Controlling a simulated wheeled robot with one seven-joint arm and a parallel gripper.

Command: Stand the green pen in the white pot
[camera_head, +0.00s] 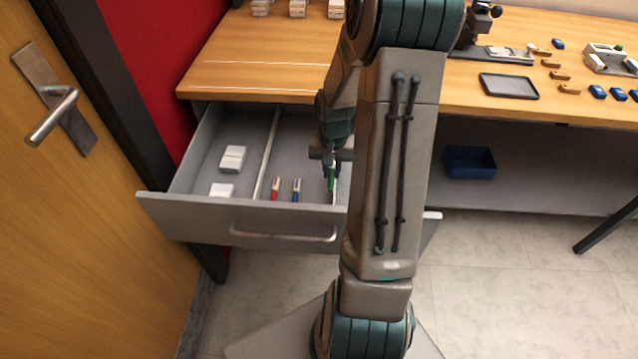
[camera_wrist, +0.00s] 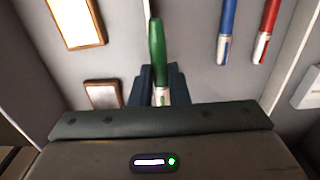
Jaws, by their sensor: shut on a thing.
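The green pen (camera_wrist: 157,45) is between the two fingers of my gripper (camera_wrist: 160,85) in the wrist view, with its white end at the fingers. My gripper is shut on it. In the head view the green pen (camera_head: 332,180) shows low in the open drawer (camera_head: 185,212), with my gripper (camera_head: 331,160) just above it and partly hidden by my arm. I cannot tell whether the pen touches the drawer floor. I cannot make out a white pot in either view.
A red pen (camera_head: 275,188) and a blue pen (camera_head: 296,190) lie in the drawer's middle compartment. White boxes (camera_head: 232,158) lie in the left one. Drawer dividers and walls stand close around my gripper. The table (camera_head: 250,65) above holds a black tray (camera_head: 508,86) and several small blocks.

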